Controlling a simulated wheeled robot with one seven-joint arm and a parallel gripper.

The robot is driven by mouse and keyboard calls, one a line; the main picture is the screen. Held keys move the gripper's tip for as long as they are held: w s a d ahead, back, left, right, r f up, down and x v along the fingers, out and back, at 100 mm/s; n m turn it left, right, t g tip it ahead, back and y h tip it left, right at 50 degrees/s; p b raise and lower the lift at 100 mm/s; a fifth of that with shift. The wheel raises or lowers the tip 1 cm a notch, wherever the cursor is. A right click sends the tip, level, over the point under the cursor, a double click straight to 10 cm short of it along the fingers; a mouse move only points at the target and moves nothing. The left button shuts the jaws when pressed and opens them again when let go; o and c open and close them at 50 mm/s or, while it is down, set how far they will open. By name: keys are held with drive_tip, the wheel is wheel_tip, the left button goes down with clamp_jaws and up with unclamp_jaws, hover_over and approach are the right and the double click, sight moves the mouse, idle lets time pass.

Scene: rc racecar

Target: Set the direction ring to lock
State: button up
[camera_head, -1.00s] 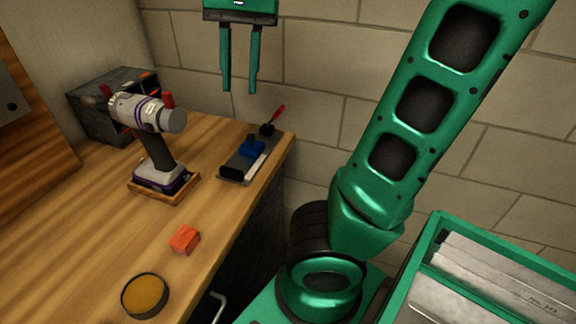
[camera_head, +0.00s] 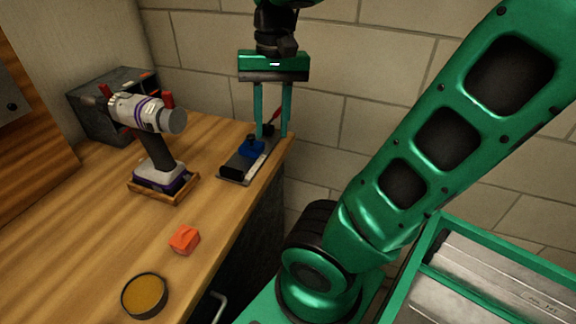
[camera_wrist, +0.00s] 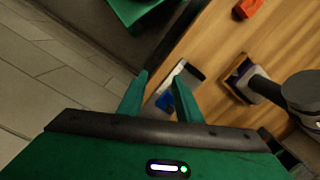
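A white, grey and purple cordless drill (camera_head: 137,108) with red tabs on its upper body stands upright in a wooden tray (camera_head: 177,197) on the workbench. I cannot make out a direction ring marking at this size. In the wrist view part of the drill (camera_wrist: 303,92) shows at the right edge, cut off by the frame. My gripper (camera_head: 271,135) points down with its fingers apart and nothing between them, to the right of the drill. In the wrist view the gripper's fingertips (camera_wrist: 162,76) appear over the bench edge area.
A dark narrow holder (camera_head: 233,172) with a blue piece (camera_head: 250,147) lies by the bench edge, behind or below my fingers. An orange block (camera_head: 184,239) and a round yellow-topped dish (camera_head: 145,296) sit nearer. A dark box (camera_head: 88,123) stands behind the drill.

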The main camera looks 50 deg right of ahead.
drive_tip(key=s+f+n+h, duration=0.1)
drive_tip(key=s+f+n, duration=0.1)
drive_tip(key=s+f, duration=0.4)
drive_tip(key=shift+s+a+f, duration=0.15)
drive_tip(key=shift+a+f, duration=0.2)
drive_tip(key=shift+f, duration=0.85)
drive_tip(key=shift+w+f, duration=0.25)
drive_tip(key=shift+w, duration=0.35)
idle(1.0)
